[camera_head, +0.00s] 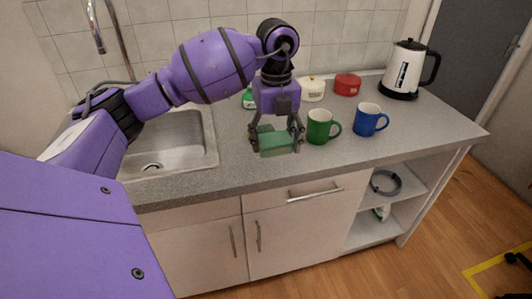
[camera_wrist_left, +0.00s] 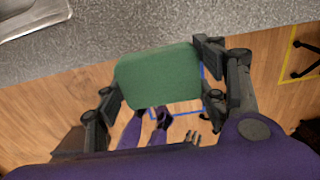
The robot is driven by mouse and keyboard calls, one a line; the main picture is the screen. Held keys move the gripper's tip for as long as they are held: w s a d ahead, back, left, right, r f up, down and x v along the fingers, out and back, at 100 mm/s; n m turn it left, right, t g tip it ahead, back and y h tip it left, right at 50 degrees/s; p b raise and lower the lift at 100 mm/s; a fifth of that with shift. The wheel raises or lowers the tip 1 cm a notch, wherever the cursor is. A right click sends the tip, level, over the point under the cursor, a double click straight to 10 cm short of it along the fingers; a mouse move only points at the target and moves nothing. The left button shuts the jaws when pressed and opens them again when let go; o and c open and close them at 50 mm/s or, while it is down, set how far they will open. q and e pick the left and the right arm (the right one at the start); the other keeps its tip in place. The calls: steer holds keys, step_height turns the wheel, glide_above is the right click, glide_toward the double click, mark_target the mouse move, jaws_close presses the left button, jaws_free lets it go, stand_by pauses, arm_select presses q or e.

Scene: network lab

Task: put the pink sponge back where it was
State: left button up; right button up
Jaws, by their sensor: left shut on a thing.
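My left gripper (camera_head: 277,139) is shut on a green block-shaped sponge (camera_head: 280,144), one finger on each side. They are at the front edge of the grey counter (camera_head: 230,165), to the left of the green mug. In the left wrist view the green sponge (camera_wrist_left: 160,77) sits between the two fingers, with the counter edge and floor behind it. I cannot tell whether it touches the counter. I see no pink sponge in either view.
A green mug (camera_head: 318,127) stands close right of the gripper, then a blue mug (camera_head: 367,120). Behind are a white container (camera_head: 312,91), a red container (camera_head: 347,84) and a kettle (camera_head: 404,70). A green item (camera_head: 248,97) is partly hidden. The sink (camera_head: 175,145) is left.

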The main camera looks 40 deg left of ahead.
arm_select(q)
glide_above(266, 160)
steer(key=f, duration=0.6)
steer(key=shift+s+d+f, duration=0.1)
steer(key=shift+s+d, duration=0.25)
steer(key=shift+s, duration=0.05)
steer(key=shift+w+a+f, duration=0.25)
steer(key=shift+f, duration=0.1)
steer(key=f, duration=0.3)
steer(key=shift+w+a+f, duration=0.15)
steer(key=shift+a, duration=0.05)
steer(key=shift+f, duration=0.15)
arm_select(e)
steer(key=shift+s+a, duration=0.1)
steer(key=shift+a, duration=0.05)
arm_select(q)
steer(key=shift+f, duration=0.2)
steer(key=o, duration=1.1)
steer(key=shift+c, duration=0.2)
steer(key=shift+o, duration=0.3)
arm_select(e)
steer(key=shift+s+f, duration=0.3)
steer(key=shift+f, duration=0.05)
steer(key=shift+s, duration=0.1)
